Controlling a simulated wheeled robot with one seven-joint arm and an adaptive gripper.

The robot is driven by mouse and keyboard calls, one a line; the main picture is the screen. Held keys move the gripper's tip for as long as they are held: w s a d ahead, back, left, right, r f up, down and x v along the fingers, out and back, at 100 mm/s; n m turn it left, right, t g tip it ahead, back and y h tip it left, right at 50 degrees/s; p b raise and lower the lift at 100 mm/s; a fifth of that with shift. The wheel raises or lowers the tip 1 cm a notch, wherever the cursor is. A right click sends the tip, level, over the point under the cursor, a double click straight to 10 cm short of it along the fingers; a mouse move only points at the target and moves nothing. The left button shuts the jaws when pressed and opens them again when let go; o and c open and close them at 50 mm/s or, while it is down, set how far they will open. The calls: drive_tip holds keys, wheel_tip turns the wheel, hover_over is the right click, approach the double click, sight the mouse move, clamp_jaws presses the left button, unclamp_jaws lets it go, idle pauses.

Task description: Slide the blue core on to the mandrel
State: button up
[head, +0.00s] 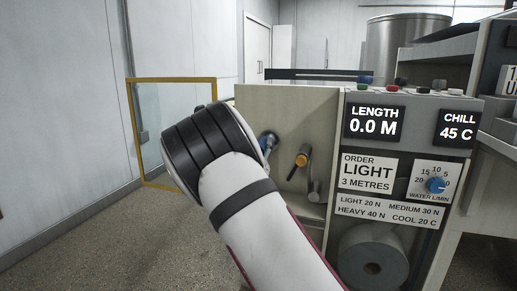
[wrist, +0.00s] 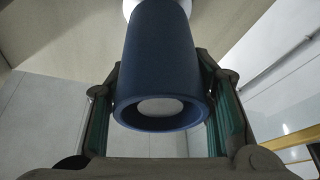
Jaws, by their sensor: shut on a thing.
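The blue core (wrist: 158,60) is a hollow tube between the two fingers of my gripper (wrist: 160,82) in the wrist view. My gripper is shut on it. Its near open end faces the camera, and a pale grey surface shows inside the bore. Its far end meets or lies in front of a pale round part (wrist: 133,8) at the machine panel; contact is unclear. In the head view a bit of blue, apparently the core (head: 268,138), shows beside my arm, which hides the gripper. The mandrel cannot be clearly made out; I cannot tell how far the core is on it.
The beige machine panel (head: 300,105) carries an orange-ended roller (head: 302,157) and a grey roller (head: 315,190) right of the core. A paper roll (head: 372,262) sits low in the machine. A yellow-framed clear guard (head: 147,130) stands left. The floor at left is clear.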

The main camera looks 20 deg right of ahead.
drive_tip(key=shift+w+d, duration=1)
drive_tip(key=shift+w, duration=0.3)
drive_tip(key=o, duration=1.2)
drive_tip(key=v, duration=1.2)
drive_tip(key=shift+d, duration=0.15)
